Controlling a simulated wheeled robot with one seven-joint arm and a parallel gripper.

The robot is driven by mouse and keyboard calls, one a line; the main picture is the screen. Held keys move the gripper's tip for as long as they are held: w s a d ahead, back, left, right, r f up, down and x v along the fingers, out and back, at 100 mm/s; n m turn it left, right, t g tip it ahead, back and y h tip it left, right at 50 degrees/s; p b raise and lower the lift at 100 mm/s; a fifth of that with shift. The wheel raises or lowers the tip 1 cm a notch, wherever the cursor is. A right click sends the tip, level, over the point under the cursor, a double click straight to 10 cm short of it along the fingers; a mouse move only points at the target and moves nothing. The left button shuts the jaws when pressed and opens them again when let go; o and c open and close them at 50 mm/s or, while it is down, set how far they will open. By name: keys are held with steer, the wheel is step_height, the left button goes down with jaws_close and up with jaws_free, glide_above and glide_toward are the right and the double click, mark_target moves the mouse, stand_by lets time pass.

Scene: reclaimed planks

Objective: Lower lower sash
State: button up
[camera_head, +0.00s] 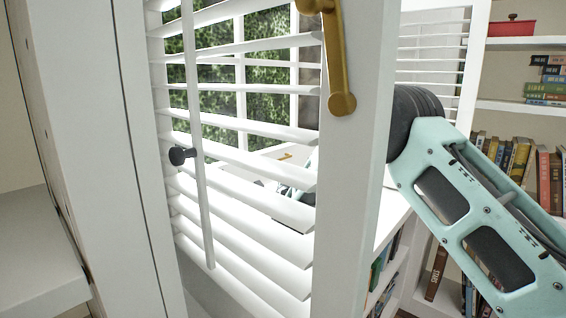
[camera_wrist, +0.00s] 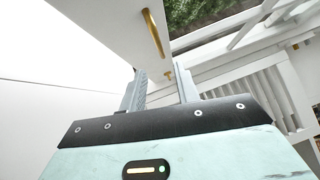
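The white-framed window (camera_head: 240,75) shows through the slats of a louvered panel in the head view, with green foliage behind its panes. Which bars belong to the lower sash I cannot tell. A small brass piece (camera_head: 286,156) shows between the slats near the sill. In the wrist view, white window bars (camera_wrist: 262,28) are at the upper right. My gripper (camera_wrist: 158,72) is open, its two grey fingers apart. A small brass piece (camera_wrist: 168,75) appears between or beyond the fingertips; contact is unclear. In the head view the panel mostly hides my gripper.
The white louvered panel (camera_head: 352,200) stands close in front, with a brass handle (camera_head: 340,60) on its edge stile; a similar brass handle shows in the wrist view (camera_wrist: 153,33). A dark knob (camera_head: 180,155) sits by the slats. Bookshelves (camera_head: 520,105) stand at right.

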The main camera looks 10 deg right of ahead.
steer(key=x, duration=0.9)
steer(key=shift+w, duration=0.25)
steer(key=shift+c, duration=0.3)
